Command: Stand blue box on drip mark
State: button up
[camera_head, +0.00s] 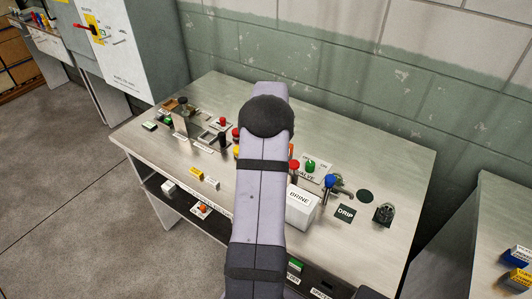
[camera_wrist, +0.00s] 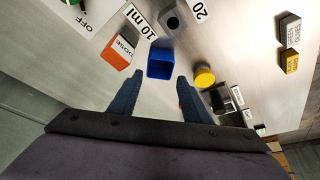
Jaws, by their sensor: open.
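The blue box (camera_wrist: 160,62) looks like a small open-topped cube in the wrist view, standing on the steel bench. My gripper (camera_wrist: 160,77) is open, with one finger to each side of the box's near end; I cannot tell how far the fingers reach down beside it. In the head view my arm covers the gripper, and I cannot make out the blue box there. The DRIP mark (camera_head: 345,213) is a dark label on the bench right of my arm, with a dark round disc (camera_head: 365,196) just behind it.
An orange-and-white DOSE block (camera_wrist: 119,53) stands left of the box and a yellow round piece (camera_wrist: 204,76) right of it. A white BRINE box (camera_head: 300,208), a blue-topped tap (camera_head: 330,182) and a dark knob (camera_head: 383,213) stand near the DRIP mark.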

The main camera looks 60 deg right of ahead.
jog(key=shift+p+x, duration=1.35)
jog(key=shift+x, duration=2.05)
jog(key=shift+c, duration=0.4)
jog(key=c, duration=0.7)
notch_tip(320, 180, up, 10)
jog(key=b, duration=0.2)
jog(key=shift+b, duration=0.35)
